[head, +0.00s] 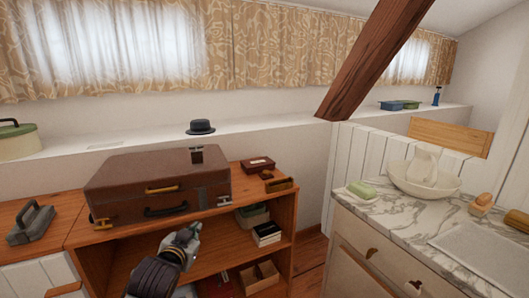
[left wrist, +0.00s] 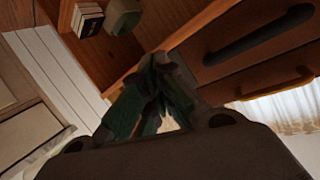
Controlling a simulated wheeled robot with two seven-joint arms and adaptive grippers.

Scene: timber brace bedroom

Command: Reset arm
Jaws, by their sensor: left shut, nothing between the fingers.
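My left gripper (head: 187,240) is in front of the wooden shelf unit (head: 284,213), just below the brown suitcase. In the left wrist view its fingers (left wrist: 157,95) are together, with nothing between them. The brown suitcase (head: 120,177) lies on top of the unit, and its dark handle also shows in the left wrist view (left wrist: 262,35). My right gripper is in neither view.
Small boxes (head: 266,233) stand on the shelf right of my left gripper. A grey iron-like object (head: 32,224) is at the left. A marble counter (head: 385,205) with a white bowl (head: 424,183) is at the right. A slanted beam (head: 375,58) crosses above.

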